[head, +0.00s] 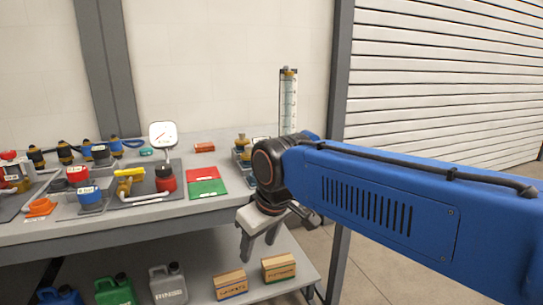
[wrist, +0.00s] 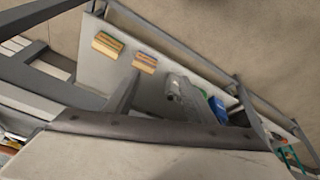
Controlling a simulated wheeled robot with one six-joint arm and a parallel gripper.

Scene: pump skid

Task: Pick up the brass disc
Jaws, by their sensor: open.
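My gripper (head: 258,246) is open and empty in the head view. It points down in front of the bench's right end, above the lower shelf. Its fingers also show in the wrist view (wrist: 157,82), with the lower shelf beyond them. I cannot clearly make out the brass disc. Small brass-coloured pieces (head: 241,143) stand in a grey holder at the bench's right end, behind and left of my wrist. They are too small to tell whether one is the disc, and my arm hides part of that area.
The bench (head: 130,218) carries a gauge (head: 163,135), a yellow-handled valve (head: 128,178), a red and green mat (head: 206,182) and several fittings. The lower shelf holds jugs (head: 168,286) and two boxes (head: 278,267). A clear graduated column (head: 288,100) stands behind my arm. Floor at right is clear.

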